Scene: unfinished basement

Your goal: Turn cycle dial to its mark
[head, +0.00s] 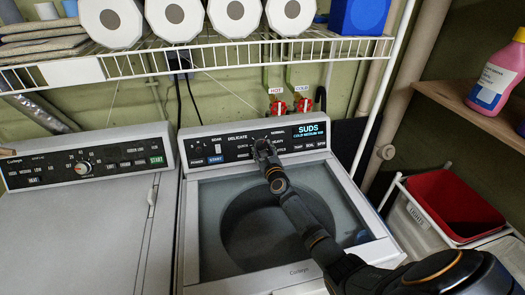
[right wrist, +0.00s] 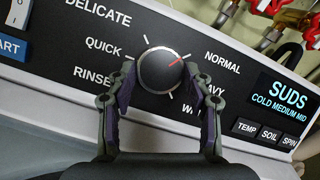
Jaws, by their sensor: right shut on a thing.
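The cycle dial (right wrist: 158,72) is a round black knob with a light rim on the washer's control panel. Its red pointer is turned to the upper right, toward the NORMAL label (right wrist: 222,64). DELICATE, QUICK and RINSE are printed to its left, and a partly covered HEAVY to its right. My right gripper (right wrist: 160,82) has one finger on each side of the dial and is shut on it. In the head view my right gripper (head: 262,148) covers the dial. My left gripper is not in view.
The washer (head: 300,278) has a glass lid below the panel. Its display (head: 310,131) reads SUDS, COLD MEDIUM MID. A second machine (head: 75,235) stands at left. A wire shelf (head: 200,62) with paper rolls hangs above. A red basket (head: 450,200) is at right.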

